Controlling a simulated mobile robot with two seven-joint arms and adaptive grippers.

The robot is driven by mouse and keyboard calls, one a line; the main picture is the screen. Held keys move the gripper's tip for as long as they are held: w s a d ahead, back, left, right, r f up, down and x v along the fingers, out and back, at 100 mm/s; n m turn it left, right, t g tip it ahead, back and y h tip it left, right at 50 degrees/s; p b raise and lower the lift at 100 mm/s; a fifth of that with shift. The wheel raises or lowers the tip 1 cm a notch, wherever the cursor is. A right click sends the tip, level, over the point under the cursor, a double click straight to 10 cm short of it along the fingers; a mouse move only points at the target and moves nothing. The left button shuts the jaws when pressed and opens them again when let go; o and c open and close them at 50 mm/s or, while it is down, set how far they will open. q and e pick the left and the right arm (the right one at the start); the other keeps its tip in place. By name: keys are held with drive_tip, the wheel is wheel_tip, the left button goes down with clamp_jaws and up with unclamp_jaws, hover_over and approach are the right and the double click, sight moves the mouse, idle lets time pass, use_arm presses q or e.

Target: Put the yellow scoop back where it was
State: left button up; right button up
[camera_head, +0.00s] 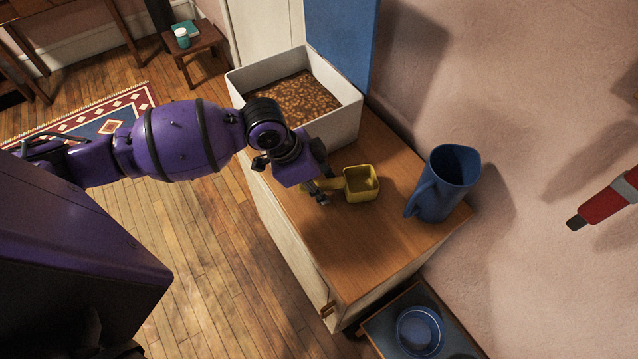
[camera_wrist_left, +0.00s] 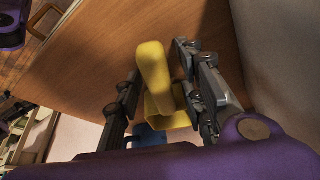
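The yellow scoop (camera_head: 361,184) is at the wooden cabinet top (camera_head: 375,235), between the white bin and the blue jug, its square cup to the right and its handle to the left. My left gripper (camera_head: 320,190) is at the handle. In the left wrist view the scoop's handle (camera_wrist_left: 153,65) lies between the two fingers of my left gripper (camera_wrist_left: 157,65). The fingers are apart, with a gap visible beside the handle. I cannot tell whether the scoop touches the cabinet top. My right gripper is not in view.
A white bin (camera_head: 345,125) of brown granules stands at the back of the cabinet, with a blue panel (camera_head: 342,40) behind. A blue jug (camera_head: 447,185) stands right of the scoop. A blue bowl (camera_head: 419,332) sits lower, in front. The cabinet's front top is clear.

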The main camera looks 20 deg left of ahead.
use_arm(q)
drive_tip(key=shift+r, duration=0.25)
drive_tip(key=p+v, duration=0.1)
drive_tip(key=v, duration=0.9)
drive_tip(key=shift+a+r, duration=0.1)
drive_tip(key=shift+r, duration=0.2)
drive_tip(key=shift+s+a+r, duration=0.2)
drive_tip(key=shift+s+r, duration=0.05)
drive_tip(key=shift+r, duration=0.3)
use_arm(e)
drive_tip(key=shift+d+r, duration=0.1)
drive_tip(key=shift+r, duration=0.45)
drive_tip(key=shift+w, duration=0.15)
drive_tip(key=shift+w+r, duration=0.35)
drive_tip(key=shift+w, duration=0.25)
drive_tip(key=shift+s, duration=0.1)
